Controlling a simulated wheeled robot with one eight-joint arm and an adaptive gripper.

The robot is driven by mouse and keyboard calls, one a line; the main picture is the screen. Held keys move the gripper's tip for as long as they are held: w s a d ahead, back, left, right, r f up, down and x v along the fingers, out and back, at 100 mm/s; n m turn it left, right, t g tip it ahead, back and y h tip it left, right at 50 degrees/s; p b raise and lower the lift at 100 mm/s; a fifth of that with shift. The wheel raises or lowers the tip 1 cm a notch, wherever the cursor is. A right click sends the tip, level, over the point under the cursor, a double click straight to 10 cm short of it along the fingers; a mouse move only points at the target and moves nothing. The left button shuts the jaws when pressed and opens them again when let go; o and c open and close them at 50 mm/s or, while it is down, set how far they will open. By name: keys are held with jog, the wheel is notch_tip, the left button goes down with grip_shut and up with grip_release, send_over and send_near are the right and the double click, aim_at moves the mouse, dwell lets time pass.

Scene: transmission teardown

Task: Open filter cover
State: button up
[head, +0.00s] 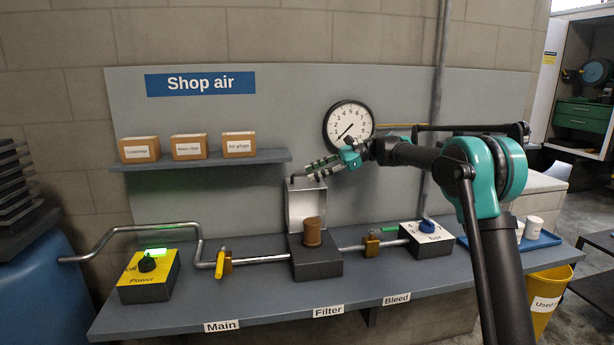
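The filter housing (316,264) is a dark box on the bench above the "Filter" label. Its pale grey cover (292,207) stands upright, swung open at the back of the box. A brown ribbed filter cartridge (312,232) shows in the open housing. A small handle sits at the cover's top edge. My gripper (313,171) is at that top edge, beside or against the handle; I cannot tell if they touch. Its fingers point left, and their spacing is too small to judge.
A power box (149,277) with a green light, a yellow main valve (222,264) and a bleed valve (371,244) flank the housing along the pipe. A white box with a blue knob (427,226) stands right. A shelf (205,160) and gauge (348,121) are behind.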

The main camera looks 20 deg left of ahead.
jog(key=v, duration=0.8)
jog(key=shift+d, duration=0.2)
jog(key=shift+w+r, duration=0.1)
jog(key=shift+r, duration=0.05)
